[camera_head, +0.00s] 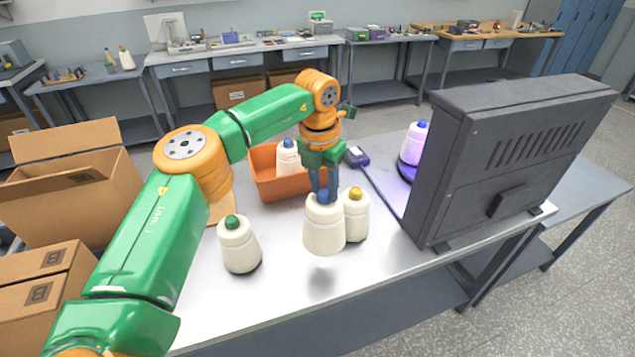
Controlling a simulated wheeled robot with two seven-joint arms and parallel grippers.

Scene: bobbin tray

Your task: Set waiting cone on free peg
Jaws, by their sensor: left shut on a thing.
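My left gripper (322,192) points down and is shut on the blue tip of a white cone (324,228). The cone hangs upright above the table near its front edge, with a shadow beneath it. A yellow-tipped cone (356,217) stands just behind it to the right, partly covered by it. A green-tipped cone (240,247) stands to the left on a dark base. A blue-tipped cone (288,158) is in the orange bin (267,184). Another blue-tipped cone (413,146) stands in purple light beside the monitor. I cannot make out a bare peg. My right gripper is not in view.
A purple-and-white handheld device (357,157) lies behind the cones, with a dark strip running toward the monitor. Cardboard boxes (70,190) stand at left. The table's front left is clear.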

